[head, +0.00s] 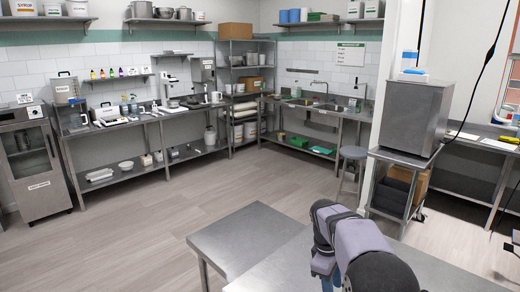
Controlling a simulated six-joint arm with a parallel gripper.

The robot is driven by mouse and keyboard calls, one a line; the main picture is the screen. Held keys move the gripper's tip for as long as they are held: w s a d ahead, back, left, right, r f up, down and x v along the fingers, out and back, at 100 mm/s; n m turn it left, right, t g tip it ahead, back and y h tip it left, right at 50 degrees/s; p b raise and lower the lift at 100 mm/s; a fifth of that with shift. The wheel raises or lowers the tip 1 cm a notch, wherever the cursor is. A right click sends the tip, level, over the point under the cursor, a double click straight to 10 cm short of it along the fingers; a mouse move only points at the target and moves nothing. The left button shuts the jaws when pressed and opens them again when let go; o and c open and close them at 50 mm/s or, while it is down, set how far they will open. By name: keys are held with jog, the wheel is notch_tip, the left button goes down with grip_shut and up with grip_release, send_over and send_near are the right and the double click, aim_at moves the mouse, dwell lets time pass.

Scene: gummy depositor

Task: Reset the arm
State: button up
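My arm shows at the bottom right of the head view, its grey-purple links and dark joints bent over the metal table (248,238). Its lower part runs out of the bottom edge of the picture. The fingers of my gripper do not show, so I cannot see whether it holds anything. The visible part of the tabletop is bare.
Steel counters (140,117) with kitchen equipment line the back wall. A tall cabinet (32,160) stands at the far left and a sink counter (320,106) at the back. A steel box-shaped machine (411,116) stands on a stand at the right. The middle floor is clear.

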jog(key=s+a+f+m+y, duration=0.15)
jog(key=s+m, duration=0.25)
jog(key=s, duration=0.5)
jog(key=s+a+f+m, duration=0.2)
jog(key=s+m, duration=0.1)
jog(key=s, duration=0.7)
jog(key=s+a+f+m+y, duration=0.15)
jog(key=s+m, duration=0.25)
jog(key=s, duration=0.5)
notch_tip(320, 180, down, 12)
jog(key=b, duration=1.2)
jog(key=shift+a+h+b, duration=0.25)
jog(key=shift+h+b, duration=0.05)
